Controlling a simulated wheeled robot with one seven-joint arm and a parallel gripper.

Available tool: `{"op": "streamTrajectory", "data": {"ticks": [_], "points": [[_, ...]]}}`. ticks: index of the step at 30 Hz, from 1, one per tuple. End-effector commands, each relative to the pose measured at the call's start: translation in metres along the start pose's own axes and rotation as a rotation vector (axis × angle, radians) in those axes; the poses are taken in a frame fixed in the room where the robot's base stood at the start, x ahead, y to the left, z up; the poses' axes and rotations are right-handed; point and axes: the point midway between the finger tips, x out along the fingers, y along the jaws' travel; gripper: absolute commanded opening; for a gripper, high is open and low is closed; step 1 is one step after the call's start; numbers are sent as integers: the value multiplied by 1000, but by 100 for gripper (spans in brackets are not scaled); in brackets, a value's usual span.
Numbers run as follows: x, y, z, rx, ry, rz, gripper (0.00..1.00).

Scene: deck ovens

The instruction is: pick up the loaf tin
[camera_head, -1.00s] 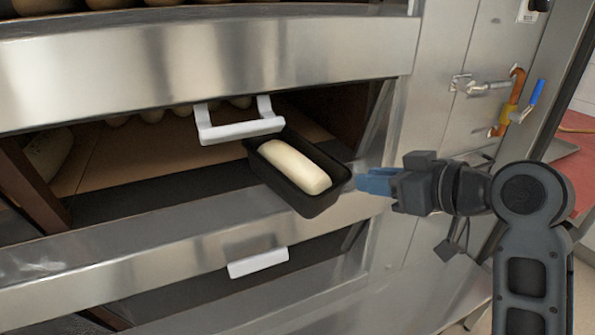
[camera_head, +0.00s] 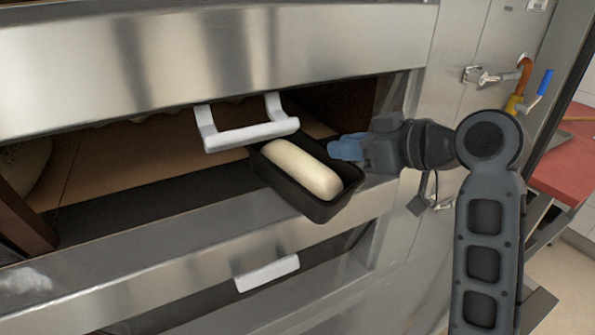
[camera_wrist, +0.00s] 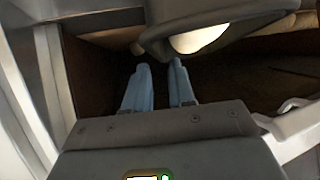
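The loaf tin (camera_head: 284,189) is a dark rectangular tin with a pale loaf (camera_head: 303,168) in it. It sits at the oven opening, its near end sticking out over the front edge. In the wrist view, part of the tin (camera_wrist: 153,38) and loaf (camera_wrist: 198,38) shows at the top, beyond the fingertips. My gripper (camera_head: 338,148) has blue fingers and is at the tin's right side, close to its rim. In the wrist view, my gripper (camera_wrist: 159,66) has its fingers apart with nothing between them. I cannot tell whether a finger touches the tin.
A white door handle (camera_head: 250,137) hangs just above and left of the tin. The steel oven front (camera_head: 200,60) is above, and a lower deck with a white handle (camera_head: 267,273) is below. Pipes and a blue-handled valve (camera_head: 545,82) are at the right.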

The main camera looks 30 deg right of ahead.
Motion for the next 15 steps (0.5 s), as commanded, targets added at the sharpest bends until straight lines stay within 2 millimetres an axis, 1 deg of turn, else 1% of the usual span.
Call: {"op": "streamTrajectory", "data": {"ticks": [9, 12, 15], "points": [[42, 2, 3, 1, -1, -3, 24], [50, 2, 3, 0, -1, -2, 24], [52, 2, 3, -1, 0, -1, 24]]}}
